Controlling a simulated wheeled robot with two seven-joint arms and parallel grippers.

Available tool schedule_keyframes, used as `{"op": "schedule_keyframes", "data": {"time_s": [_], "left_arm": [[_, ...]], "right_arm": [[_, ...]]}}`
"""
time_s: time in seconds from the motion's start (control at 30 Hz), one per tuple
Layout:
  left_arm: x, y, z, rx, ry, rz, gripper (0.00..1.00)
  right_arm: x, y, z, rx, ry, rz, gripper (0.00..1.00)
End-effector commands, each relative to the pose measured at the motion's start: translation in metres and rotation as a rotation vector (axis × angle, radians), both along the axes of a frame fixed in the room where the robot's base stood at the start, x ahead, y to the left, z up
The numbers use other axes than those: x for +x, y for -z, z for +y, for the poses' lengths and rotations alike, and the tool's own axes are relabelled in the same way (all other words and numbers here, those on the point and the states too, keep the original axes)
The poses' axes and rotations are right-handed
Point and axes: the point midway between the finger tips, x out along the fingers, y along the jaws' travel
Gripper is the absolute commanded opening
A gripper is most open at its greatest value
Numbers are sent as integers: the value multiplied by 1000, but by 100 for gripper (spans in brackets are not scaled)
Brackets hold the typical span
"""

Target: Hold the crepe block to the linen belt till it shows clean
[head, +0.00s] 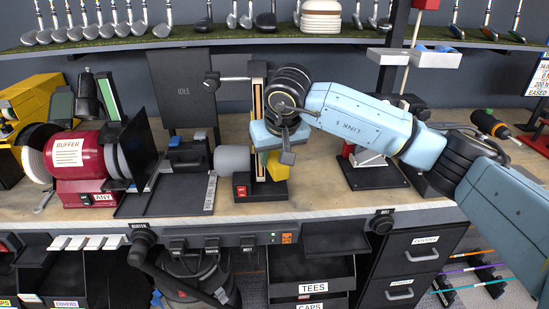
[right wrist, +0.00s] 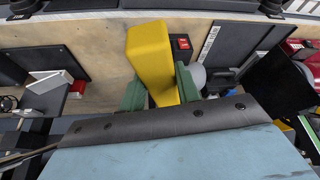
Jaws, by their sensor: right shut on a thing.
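The crepe block is a yellow bar (right wrist: 152,55) in the right wrist view. It sits between the two green fingers of my right gripper (right wrist: 160,88), which is shut on it. In the head view the block (head: 276,166) shows below the pale blue gripper body. The linen belt (head: 257,98) is a narrow tan upright strip on a black-based machine, just left of my right wrist. The gripper and wrist hide its lower right side. I cannot tell whether block and belt touch, or how clean the belt is. My left gripper is out of view.
A red buffer (head: 82,160) with a dark guard stands on the left of the wooden bench (head: 330,203). A grey cylinder (head: 234,158) is left of the belt. A red-and-black stand (head: 375,172) is to the right. Club heads line the shelf (head: 180,42) above.

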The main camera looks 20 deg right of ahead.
Motion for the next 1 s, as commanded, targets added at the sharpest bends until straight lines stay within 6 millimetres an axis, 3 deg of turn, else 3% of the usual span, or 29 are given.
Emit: {"op": "schedule_keyframes", "data": {"time_s": [1.0], "left_arm": [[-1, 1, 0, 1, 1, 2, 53]], "right_arm": [[13, 0, -3, 0, 0, 0, 1]]}}
